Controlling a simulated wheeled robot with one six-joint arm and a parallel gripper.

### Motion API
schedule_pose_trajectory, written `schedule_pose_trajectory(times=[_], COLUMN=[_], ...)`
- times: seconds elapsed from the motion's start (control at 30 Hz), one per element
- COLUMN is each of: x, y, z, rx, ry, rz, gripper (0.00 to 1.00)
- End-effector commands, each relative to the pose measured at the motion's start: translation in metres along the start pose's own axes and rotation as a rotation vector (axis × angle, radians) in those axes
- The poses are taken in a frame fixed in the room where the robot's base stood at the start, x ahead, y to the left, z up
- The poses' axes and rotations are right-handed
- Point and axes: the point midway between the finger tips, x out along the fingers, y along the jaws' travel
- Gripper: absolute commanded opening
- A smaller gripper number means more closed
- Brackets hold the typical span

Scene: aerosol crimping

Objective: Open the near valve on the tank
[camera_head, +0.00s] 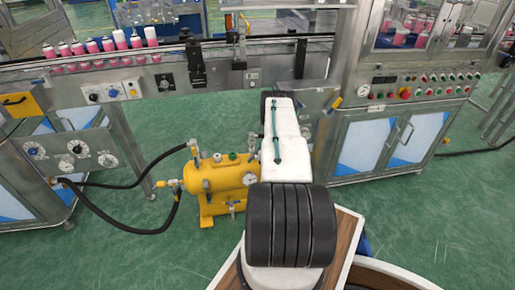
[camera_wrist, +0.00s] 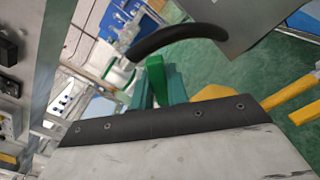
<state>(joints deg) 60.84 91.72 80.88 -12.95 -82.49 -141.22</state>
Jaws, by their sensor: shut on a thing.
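The yellow tank (camera_head: 205,177) stands on the green floor in the head view, with a pressure gauge and small fittings on it. A green knob (camera_head: 232,156) sits on its top, and a small valve (camera_head: 232,206) hangs below its front. My white arm covers the tank's right end. My gripper is hidden in the head view. In the wrist view the teal fingers of my gripper (camera_wrist: 158,88) are shut on a green handle (camera_wrist: 155,72), which stands between them. Its link to the tank is hidden, so I cannot tell which valve it belongs to.
A black hose (camera_head: 125,228) runs from the tank's left end to the left cabinet (camera_head: 60,160). A black curved hose (camera_wrist: 175,36) passes just beyond the fingers in the wrist view. A conveyor with pink cans (camera_head: 105,44) stands behind.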

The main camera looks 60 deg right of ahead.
Motion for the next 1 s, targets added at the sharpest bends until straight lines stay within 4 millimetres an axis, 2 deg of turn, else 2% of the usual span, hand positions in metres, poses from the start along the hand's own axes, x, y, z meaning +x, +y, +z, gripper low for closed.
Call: schedule_pose_trajectory(times=[0.03,0.33,0.37,0.43,0.77,0.87,1.0], x=[0.005,0.006,0.006,0.005,0.0,-0.011,-0.036], y=[0.001,0.002,0.002,0.002,0.003,0.003,0.003], z=[0.006,0.007,0.007,0.007,0.002,0.002,0.002], rx=[-0.005,-0.006,-0.006,-0.005,-0.003,-0.002,-0.003], ry=[-0.011,-0.014,-0.014,-0.013,-0.006,-0.004,-0.005], rz=[0.003,0.005,0.005,0.005,0.004,0.002,0.002], gripper=[0.0,0.0,0.18,0.37,0.37,0.37,0.37])
